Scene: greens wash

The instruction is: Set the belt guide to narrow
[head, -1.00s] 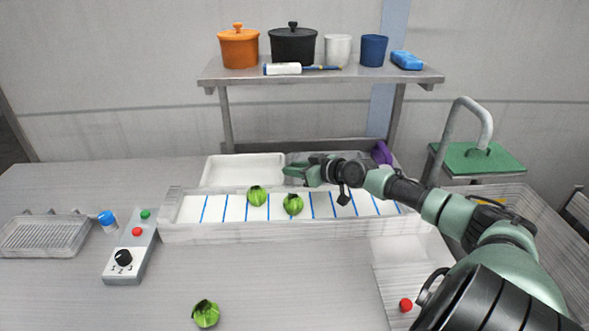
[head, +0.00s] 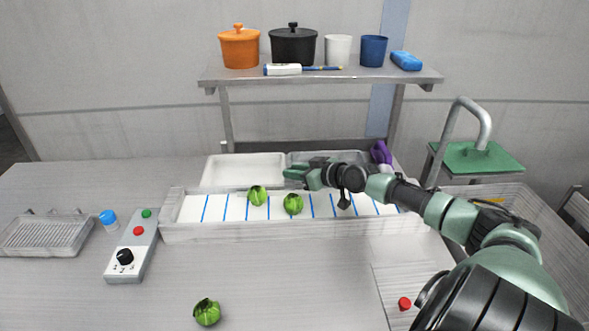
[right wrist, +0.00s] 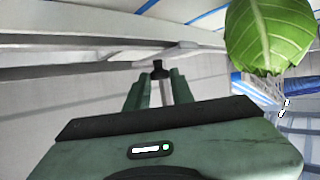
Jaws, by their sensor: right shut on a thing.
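The belt (head: 232,207) is white with blue cross lines and lies in a pale trough. Two green leafy heads, one left (head: 257,195) and one right (head: 293,204), sit on it. My right gripper (head: 288,172) is over the belt's back edge. In the right wrist view, the gripper (right wrist: 157,88) is shut on a small black knob (right wrist: 157,67) at a grey rail (right wrist: 90,72), which looks like the belt guide. The knob is hidden in the head view. A leafy head (right wrist: 270,35) is close by at the upper right there. My left gripper is out of view.
A control box (head: 130,257) with a black dial and red and green buttons stands left of the belt. A loose leafy head (head: 207,312) lies in front. Trays (head: 243,170) are behind the belt; a shelf (head: 330,77) holds pots and cups.

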